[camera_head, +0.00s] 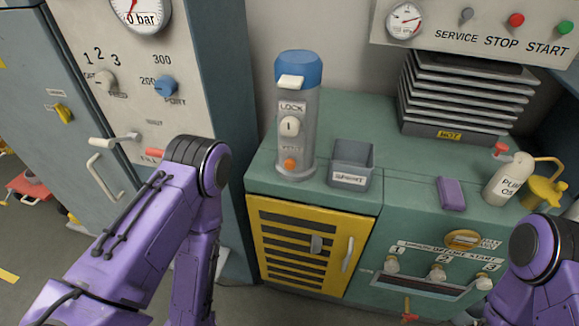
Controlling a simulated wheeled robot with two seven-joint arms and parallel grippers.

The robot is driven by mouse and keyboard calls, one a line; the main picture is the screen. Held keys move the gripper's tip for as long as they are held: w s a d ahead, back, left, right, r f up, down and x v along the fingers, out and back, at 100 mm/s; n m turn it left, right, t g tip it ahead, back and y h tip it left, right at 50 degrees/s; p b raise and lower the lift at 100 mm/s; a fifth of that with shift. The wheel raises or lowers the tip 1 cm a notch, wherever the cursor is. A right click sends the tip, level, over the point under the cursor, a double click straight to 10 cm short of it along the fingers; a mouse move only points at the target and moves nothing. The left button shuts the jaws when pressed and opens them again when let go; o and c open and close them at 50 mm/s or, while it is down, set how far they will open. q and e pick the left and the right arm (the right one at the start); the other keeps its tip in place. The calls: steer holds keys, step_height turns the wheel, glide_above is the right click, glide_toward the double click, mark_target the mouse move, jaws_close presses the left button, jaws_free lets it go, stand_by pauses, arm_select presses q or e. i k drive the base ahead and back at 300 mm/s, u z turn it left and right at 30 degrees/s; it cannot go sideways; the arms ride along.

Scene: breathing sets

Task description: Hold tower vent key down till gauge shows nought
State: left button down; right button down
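The tower (297,115) is a grey cylinder with a blue cap, upright on the green bench top. A white lever juts from its cap. Its front has a LOCK label, a white knob (290,126) and, below, an orange vent key (289,165). Nothing of mine touches the key. A gauge (141,10) marked bar is cut off at the top left. Another round gauge (405,21) is on the right panel; its needle is too small to read surely. My purple left and right arms show, but both grippers are outside the picture.
A small grey bin (351,163) stands right of the tower. A stack of dark plates (463,95) marked HOT is behind it. A purple block (450,194) and a white bottle (508,180) sit at the right. The yellow louvred door (288,248) is below the tower.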

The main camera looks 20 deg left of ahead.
mark_target(290, 164)
steer(key=z, duration=1.2)
steer(key=k, duration=0.85)
steer(key=u, duration=0.8)
steer(key=i, duration=0.5)
